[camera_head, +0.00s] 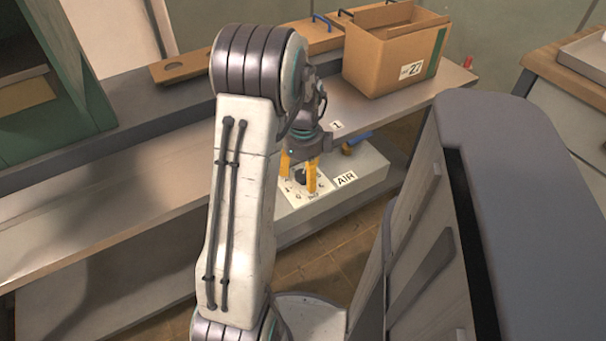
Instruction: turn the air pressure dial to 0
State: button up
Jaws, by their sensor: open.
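The air pressure dial is a dark knob (301,176) on a white marked plate (297,194), beside a label reading "AIR" (345,179). My gripper (297,184) has yellow fingers, points down at the dial and is open. One finger is on each side of the knob in this view; I cannot tell whether they touch it. The fingers and my arm hide part of the dial face, so its setting cannot be read.
A cardboard box marked "27" (395,58) stands on the long bench (150,195). A large grey-topped unit (510,150) stands close on the right. A green cabinet (45,80) is at the left. Some floor (335,255) is clear.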

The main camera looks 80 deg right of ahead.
jog(key=shift+f, duration=0.15)
jog(key=shift+c, duration=0.3)
jog(key=c, duration=1.2)
